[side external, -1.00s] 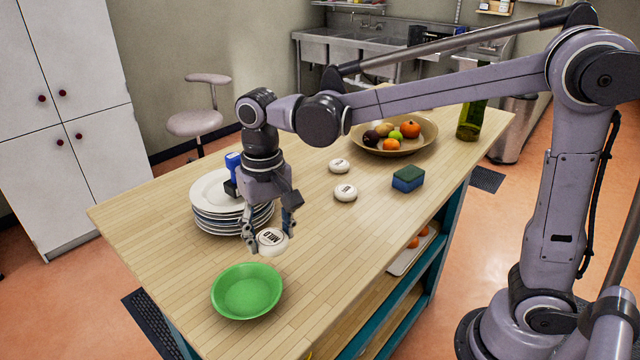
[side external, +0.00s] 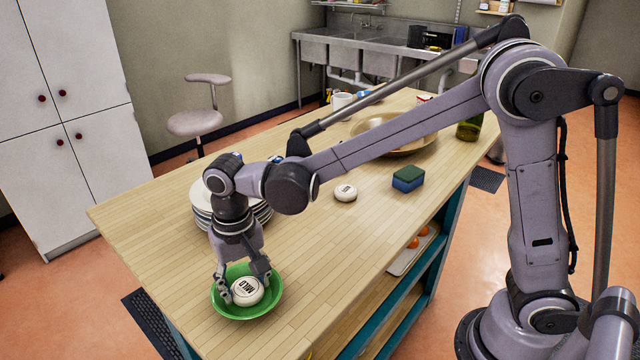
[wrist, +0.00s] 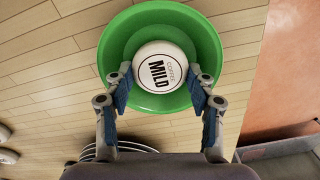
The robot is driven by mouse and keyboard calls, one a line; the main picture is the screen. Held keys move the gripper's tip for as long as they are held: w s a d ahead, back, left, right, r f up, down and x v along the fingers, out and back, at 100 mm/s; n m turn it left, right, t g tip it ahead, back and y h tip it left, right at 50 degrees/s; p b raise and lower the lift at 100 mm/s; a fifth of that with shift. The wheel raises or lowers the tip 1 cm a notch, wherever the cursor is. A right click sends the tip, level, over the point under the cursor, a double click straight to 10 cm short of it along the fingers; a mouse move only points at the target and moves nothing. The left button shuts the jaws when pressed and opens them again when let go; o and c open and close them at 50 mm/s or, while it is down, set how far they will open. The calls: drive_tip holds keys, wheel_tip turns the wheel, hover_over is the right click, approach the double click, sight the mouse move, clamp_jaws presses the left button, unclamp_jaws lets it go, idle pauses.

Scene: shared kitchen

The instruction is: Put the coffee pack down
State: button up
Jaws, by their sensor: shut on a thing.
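A stack of white plates (side external: 201,212) stands just behind my gripper. Another white puck (side external: 345,193) and a blue-green sponge (side external: 408,178) lie farther back. A wide fruit bowl (side external: 412,148) and a green bottle (side external: 470,128) stand at the far end. The table right of the green bowl is clear.

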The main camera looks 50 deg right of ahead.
sight(246, 285)
drive_tip(key=shift+f, duration=0.15)
drive_tip(key=o, duration=0.7)
drive_tip(key=shift+c, duration=0.2)
wheel_tip(246, 285, up, 12)
drive_tip(key=s+d+f+n+t, duration=0.1)
drive_tip(key=s+d+t, duration=0.1)
drive_tip(key=d, duration=0.4)
drive_tip(key=s+d+f+n+t, duration=0.1)
drive_tip(key=s+d+f+t, duration=0.1)
drive_tip(key=s+d, duration=0.3)
drive_tip(key=s+d+f+n+t, duration=0.1)
drive_tip(key=s+d+t, duration=0.2)
drive_tip(key=d, duration=0.6)
drive_tip(key=shift+s+d+f, duration=0.2)
drive_tip(key=shift+s+f, duration=0.2)
drive_tip(key=shift+s, duration=0.15)
